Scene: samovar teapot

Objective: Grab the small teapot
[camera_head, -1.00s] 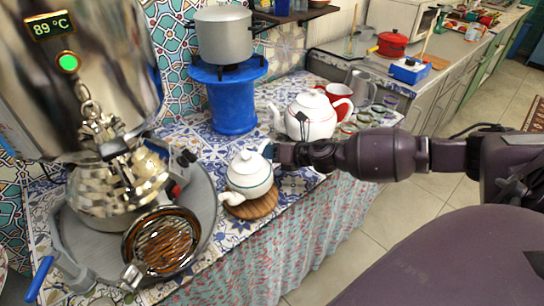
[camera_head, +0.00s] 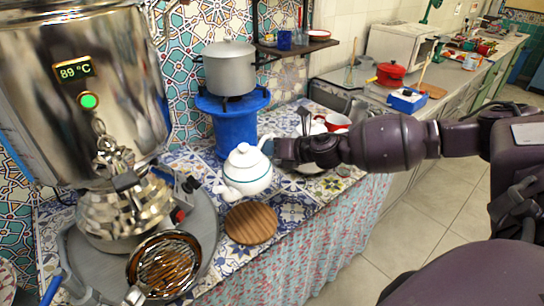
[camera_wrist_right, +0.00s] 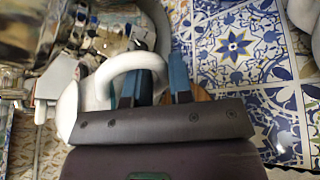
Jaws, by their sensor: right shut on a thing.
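The small teapot (camera_head: 247,172) is white with a teal line, in the middle of the head view. It is held above the round wooden coaster (camera_head: 251,223), which is bare. My right gripper (camera_head: 268,148) comes in from the right and is shut on the teapot's handle. In the right wrist view the white handle (camera_wrist_right: 125,62) loops by the blue fingers of my right gripper (camera_wrist_right: 160,82). Most of the teapot's body is hidden there. My left gripper is not in view.
The large steel samovar (camera_head: 85,100) stands at left on a grey tray, with a round grille (camera_head: 165,262) in front. A blue stand (camera_head: 232,125) with a grey pot (camera_head: 230,68) is behind the teapot. A larger white teapot (camera_head: 312,124) is partly hidden behind my right arm.

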